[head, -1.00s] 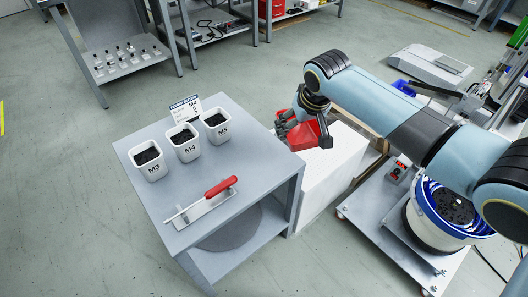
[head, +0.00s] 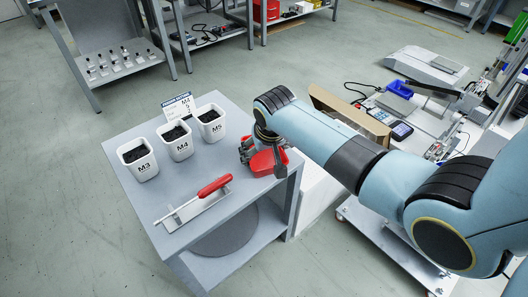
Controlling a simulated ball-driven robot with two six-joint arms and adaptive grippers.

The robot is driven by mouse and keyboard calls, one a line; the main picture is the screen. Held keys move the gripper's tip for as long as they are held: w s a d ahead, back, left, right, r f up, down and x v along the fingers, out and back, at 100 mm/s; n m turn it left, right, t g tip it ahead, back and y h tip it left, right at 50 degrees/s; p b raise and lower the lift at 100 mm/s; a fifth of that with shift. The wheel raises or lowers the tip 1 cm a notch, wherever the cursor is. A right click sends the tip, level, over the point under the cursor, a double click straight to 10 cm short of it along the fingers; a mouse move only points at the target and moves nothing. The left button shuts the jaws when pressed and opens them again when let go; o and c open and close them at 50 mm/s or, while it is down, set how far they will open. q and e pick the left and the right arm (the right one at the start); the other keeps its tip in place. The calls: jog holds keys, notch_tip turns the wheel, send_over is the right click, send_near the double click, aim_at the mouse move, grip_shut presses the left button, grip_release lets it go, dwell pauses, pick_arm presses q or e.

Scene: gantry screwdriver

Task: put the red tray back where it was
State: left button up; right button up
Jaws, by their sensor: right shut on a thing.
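The red tray (head: 264,163) is in the head view, at the right edge of the grey table (head: 226,195). My right gripper (head: 262,158) is shut on the red tray, and its fingers and wrist cover part of it. I cannot tell whether the tray touches the table top or hangs just above it. My left gripper is not in view.
White cups M3 (head: 139,163), M4 (head: 178,144) and M5 (head: 211,126) stand along the table's back left. A red-handled screwdriver (head: 214,186) rests on a holder in front. A white block (head: 318,190) stands right of the table.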

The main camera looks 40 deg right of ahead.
jog(key=o, duration=1.1)
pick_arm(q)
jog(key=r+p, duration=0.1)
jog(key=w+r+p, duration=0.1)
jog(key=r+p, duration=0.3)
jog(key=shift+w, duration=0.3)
pick_arm(e)
jog(key=v, duration=1.2)
